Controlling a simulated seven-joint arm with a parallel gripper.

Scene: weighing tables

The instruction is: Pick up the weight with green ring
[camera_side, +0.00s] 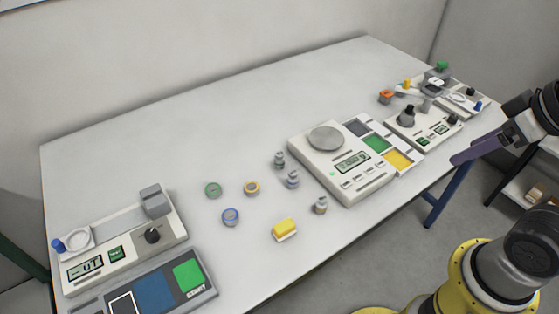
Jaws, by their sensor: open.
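The weight with the green ring (213,189) is a short, round grey piece on the white table, left of centre. A weight with a yellow ring (251,188) sits just right of it, and one with a blue ring (231,217) sits nearer the front. My gripper (457,160) is at the right, by the table's right front edge, far from the green-ringed weight. Its long purple-grey jaws point left and are open, with nothing seen between them.
Several small knobbed weights (293,179) and a yellow block (285,230) stand mid-table, left of a scale (326,138). A device (120,250) and a coloured panel (160,288) lie front left. More devices (424,130) crowd the right end. The table's back (200,120) is clear.

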